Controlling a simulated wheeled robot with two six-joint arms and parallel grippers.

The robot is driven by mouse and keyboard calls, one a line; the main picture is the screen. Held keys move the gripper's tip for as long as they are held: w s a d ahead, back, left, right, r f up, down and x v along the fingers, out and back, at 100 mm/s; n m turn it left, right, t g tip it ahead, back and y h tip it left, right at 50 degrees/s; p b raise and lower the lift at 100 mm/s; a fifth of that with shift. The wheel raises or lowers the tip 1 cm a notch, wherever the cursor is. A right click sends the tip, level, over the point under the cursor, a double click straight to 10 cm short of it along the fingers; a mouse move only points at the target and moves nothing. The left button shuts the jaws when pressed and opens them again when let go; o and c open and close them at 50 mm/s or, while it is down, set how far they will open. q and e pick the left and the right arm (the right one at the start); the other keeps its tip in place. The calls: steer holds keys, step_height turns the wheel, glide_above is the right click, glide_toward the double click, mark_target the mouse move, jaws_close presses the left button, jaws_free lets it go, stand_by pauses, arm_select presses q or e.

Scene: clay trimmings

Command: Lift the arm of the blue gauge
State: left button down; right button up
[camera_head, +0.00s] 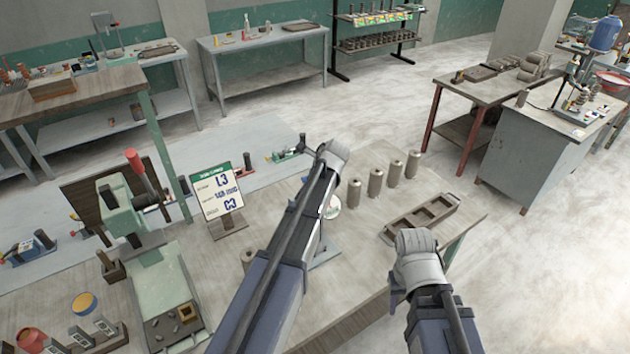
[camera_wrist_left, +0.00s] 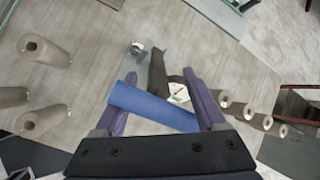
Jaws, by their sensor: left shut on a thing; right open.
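The blue gauge is mostly hidden behind my left arm in the head view. Only part of its round dial (camera_head: 334,208) and a grey-blue base edge (camera_head: 326,252) show there. In the left wrist view, a blue cylindrical bar (camera_wrist_left: 150,105), seemingly the gauge arm's grip, lies between the purple fingers of my left gripper (camera_wrist_left: 158,88), which is shut on it. A black bracket (camera_wrist_left: 157,68) and the white dial (camera_wrist_left: 178,93) are just beyond the bar. My right gripper (camera_head: 397,288) is open, apart from the gauge, over the table's front right; its fingers are partly hidden.
Several grey cylinders (camera_head: 376,182) stand in a row right of the gauge. A brown compartment tray (camera_head: 421,222) lies near the table's right edge.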

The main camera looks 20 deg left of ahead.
arm_select(q)
steer(key=shift+w+a+r+p, duration=0.25)
steer(key=shift+w+a+r, duration=0.15)
steer(key=shift+w+a, duration=0.15)
steer(key=shift+w+a+r+p, duration=0.25)
steer(key=shift+w+a+r, duration=0.15)
steer(key=shift+a, duration=0.25)
steer(key=shift+c, duration=0.9)
jaws_free()
steer(key=shift+f, duration=0.1)
steer(key=p+v, duration=0.6)
steer(key=v, duration=0.1)
steer(key=shift+s+d+r, duration=0.2)
steer(key=shift+r, duration=0.15)
